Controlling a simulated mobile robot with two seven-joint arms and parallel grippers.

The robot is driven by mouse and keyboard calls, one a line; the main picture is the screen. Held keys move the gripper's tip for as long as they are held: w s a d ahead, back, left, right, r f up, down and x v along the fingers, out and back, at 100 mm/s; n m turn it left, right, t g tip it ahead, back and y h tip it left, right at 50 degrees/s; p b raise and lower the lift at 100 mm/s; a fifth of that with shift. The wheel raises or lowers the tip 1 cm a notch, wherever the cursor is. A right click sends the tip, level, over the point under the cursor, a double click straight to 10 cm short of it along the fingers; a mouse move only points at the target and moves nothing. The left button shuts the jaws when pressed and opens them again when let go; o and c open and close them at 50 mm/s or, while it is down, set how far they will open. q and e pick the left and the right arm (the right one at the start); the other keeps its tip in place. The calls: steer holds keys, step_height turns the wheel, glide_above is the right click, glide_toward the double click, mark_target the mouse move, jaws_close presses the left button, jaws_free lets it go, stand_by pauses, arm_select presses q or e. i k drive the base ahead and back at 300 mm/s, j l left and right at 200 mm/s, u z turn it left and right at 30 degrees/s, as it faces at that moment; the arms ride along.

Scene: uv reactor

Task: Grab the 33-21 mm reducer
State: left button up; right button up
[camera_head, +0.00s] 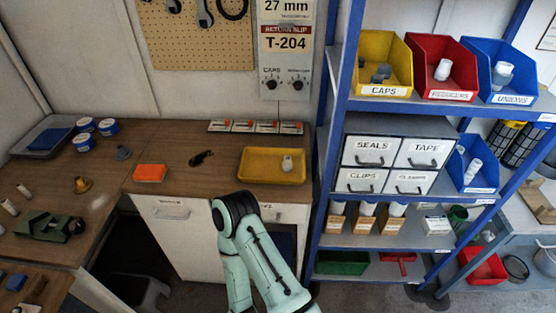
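A red bin (467,62) stands on the upper shelf, between a yellow and a blue bin. Its label looks like "REDUCERS". A pale fitting (443,69) stands in it; its size cannot be read. A yellow tray (256,178) on the bench holds another small pale fitting (287,163); I cannot tell what kind it is. One of my arms shows bent at the bottom middle, in front of the bench cabinet. Neither gripper shows.
The blue shelf rack (340,75) also holds a yellow "CAPS" bin (397,48), a blue "UNIONS" bin (515,55) and labelled drawers (372,150). An orange box (150,172) and a dark object (202,158) lie on the bench (200,183). A sign (285,45) reads "27 mm" and "T-204".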

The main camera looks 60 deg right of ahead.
mark_target(287, 164)
steer(key=k+z, duration=0.1)
steer(key=z, duration=1.9)
